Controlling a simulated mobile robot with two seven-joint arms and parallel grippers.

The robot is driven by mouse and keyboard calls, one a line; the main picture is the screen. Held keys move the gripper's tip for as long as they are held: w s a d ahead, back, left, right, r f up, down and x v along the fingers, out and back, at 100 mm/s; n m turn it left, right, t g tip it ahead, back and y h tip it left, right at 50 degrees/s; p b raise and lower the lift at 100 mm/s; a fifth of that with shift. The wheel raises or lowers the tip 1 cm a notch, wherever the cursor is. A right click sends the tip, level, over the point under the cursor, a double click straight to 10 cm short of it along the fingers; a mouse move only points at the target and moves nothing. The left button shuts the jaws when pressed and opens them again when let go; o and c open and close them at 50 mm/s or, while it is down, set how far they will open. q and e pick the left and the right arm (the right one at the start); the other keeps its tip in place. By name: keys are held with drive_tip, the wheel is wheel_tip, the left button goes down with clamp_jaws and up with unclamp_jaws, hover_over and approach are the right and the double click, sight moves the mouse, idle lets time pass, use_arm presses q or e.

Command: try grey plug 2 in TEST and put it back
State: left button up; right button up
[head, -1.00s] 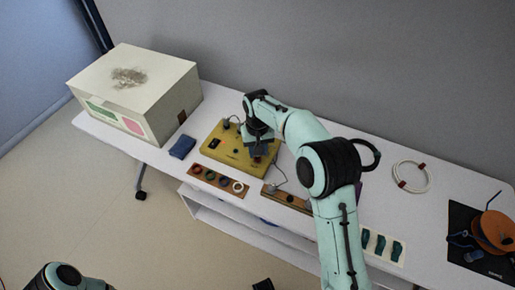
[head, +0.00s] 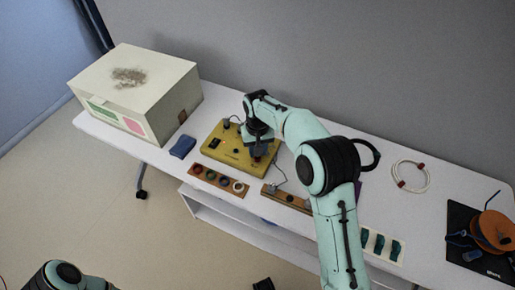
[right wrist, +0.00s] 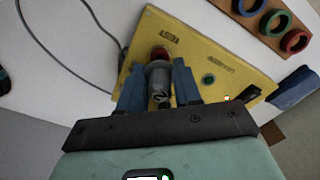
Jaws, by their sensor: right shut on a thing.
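The yellow test box (head: 222,152) stands on the white table and also fills the middle of the right wrist view (right wrist: 215,60). My right gripper (right wrist: 158,85) is shut on grey plug 2 (right wrist: 159,80), its blue fingers on either side. In the right wrist view the plug's far end overlaps the red socket (right wrist: 159,53), beside a small label. I cannot tell how deep the plug sits in it. In the head view my right gripper (head: 258,147) is over the box's right side and hides the plug. My left gripper is not in view.
A wooden rack (head: 287,197) stands in front of the box. A board with coloured rings (head: 218,180) lies to its left, and a blue cloth-like block (head: 182,146) is farther left. A grey cable (right wrist: 92,70) runs beside the box. A large cream box (head: 150,95) stands at far left.

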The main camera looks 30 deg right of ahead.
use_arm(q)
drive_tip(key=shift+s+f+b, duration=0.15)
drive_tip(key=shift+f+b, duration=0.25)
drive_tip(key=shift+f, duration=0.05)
use_arm(e)
drive_tip(key=shift+f, duration=0.9)
drive_tip(key=o, duration=1.2)
drive_tip(key=shift+c, duration=0.2)
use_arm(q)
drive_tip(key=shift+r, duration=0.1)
use_arm(e)
drive_tip(key=shift+r, duration=0.15)
drive_tip(key=shift+r+p, duration=2.65)
drive_tip(key=shift+r, duration=1.05)
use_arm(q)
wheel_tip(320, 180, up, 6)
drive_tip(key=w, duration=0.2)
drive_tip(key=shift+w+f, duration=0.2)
use_arm(e)
drive_tip(key=shift+f, duration=0.1)
